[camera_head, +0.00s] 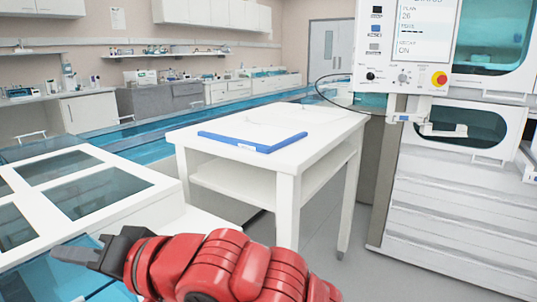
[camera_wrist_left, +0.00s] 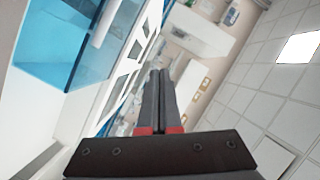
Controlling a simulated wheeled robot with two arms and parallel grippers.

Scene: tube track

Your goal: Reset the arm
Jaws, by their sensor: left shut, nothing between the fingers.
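My left gripper (camera_head: 58,252) is at the lower left of the head view, at the end of my red arm, pointing left. It is in front of the white-framed unit with dark glass panels; I cannot tell whether it touches it. In the left wrist view its two dark fingers (camera_wrist_left: 160,74) lie together, shut, with nothing between them. The wrist camera is tilted and sees cabinets and the ceiling beyond the fingers. My right gripper shows in neither view.
A white table (camera_head: 226,128) with a blue-edged piece (camera_head: 256,143) on top stands in the middle. A white machine with a control panel (camera_head: 404,50) is at the right. The white-framed glass unit (camera_head: 150,190) is close on the left. Grey floor (camera_head: 390,270) is clear between table and machine.

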